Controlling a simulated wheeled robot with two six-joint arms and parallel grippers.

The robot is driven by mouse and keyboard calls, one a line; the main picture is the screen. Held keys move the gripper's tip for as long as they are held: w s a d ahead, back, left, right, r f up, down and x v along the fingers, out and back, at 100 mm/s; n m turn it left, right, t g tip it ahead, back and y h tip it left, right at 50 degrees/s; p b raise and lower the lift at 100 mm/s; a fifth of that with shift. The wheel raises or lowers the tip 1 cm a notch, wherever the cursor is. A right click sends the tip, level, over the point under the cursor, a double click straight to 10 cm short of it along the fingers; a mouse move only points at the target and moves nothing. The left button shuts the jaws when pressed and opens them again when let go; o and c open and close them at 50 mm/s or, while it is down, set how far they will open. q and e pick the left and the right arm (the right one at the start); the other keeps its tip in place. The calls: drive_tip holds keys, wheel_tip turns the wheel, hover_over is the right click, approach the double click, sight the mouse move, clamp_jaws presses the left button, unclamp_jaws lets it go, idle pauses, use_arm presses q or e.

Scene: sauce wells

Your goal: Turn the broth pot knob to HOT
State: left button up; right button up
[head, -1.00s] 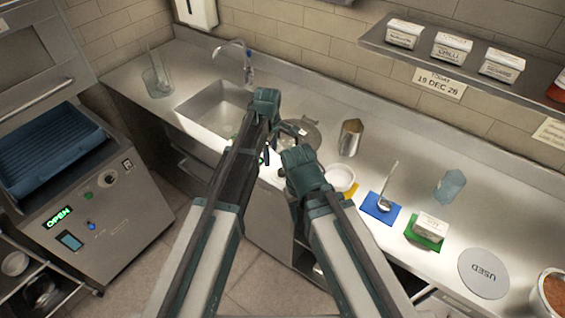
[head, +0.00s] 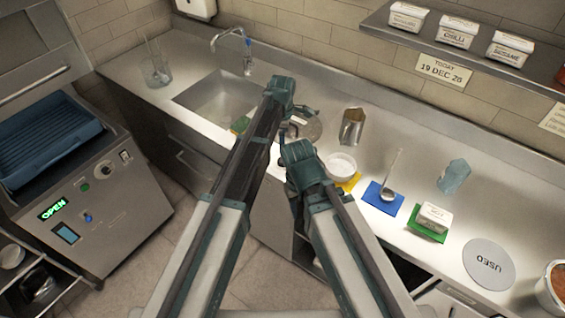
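I cannot make out a broth pot or a HOT marking with certainty. A grey round lid-like thing (head: 312,128) on the counter is partly hidden behind my grippers. My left gripper (head: 306,112) is over the counter in front of this round thing, right of the sink. My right gripper (head: 291,138) is just nearer to me and beside it. The arm links hide most of both sets of fingers, so their opening and any contact are unclear. A container with orange-brown contents (head: 558,283) is cut off at the right edge.
A steel jug (head: 351,127), white bowl (head: 340,164), ladle on a blue mat (head: 373,200), white tub (head: 435,216) and USED disc (head: 489,263) line the counter. The sink (head: 207,97) is left. A machine (head: 120,210) with an OPEN display, dial and buttons stands far left.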

use_arm(q)
drive_tip(key=f+b, duration=0.6)
drive_tip(key=f, duration=0.1)
drive_tip(key=f+b, duration=0.3)
drive_tip(key=shift+w+f, duration=0.15)
drive_tip(key=shift+w, duration=0.15)
drive_tip(key=shift+c, duration=0.2)
clamp_jaws()
